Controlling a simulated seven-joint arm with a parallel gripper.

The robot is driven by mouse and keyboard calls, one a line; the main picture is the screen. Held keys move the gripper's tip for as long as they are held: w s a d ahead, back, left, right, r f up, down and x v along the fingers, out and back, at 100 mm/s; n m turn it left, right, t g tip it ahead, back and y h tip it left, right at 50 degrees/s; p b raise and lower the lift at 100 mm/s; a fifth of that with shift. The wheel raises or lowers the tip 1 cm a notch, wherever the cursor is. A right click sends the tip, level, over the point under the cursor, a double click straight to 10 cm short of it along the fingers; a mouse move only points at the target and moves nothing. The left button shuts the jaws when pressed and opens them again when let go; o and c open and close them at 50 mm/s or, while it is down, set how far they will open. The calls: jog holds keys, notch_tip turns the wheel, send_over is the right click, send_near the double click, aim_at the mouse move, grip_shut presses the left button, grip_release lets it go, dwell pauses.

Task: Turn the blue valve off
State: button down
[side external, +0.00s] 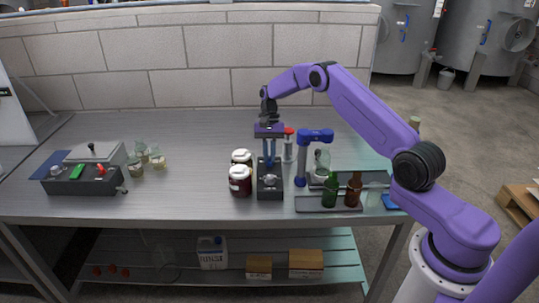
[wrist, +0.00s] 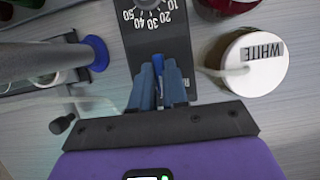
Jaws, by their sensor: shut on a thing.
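The blue valve handle (wrist: 158,66) shows as a small blue piece between my fingertips in the wrist view. It sits on a dark box with a numbered dial (wrist: 152,18). My gripper (wrist: 160,88) is shut on the handle, with a blue-grey finger on each side. In the side view my gripper (side external: 269,160) points down over the back part of the dark box (side external: 270,188). The handle is hidden by the fingers there, and its turn angle cannot be told.
Two white-lidded jars (side external: 240,182) stand close left of the box. A blue-topped stand (side external: 301,165) and a red-capped bottle (side external: 288,148) are close right. A switch box (side external: 80,186) and beakers (side external: 157,160) stand farther left.

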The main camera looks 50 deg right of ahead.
dwell(0.4)
jog(key=c, duration=1.1)
grip_release()
jog(key=shift+c, duration=0.2)
jog(key=v, duration=1.2)
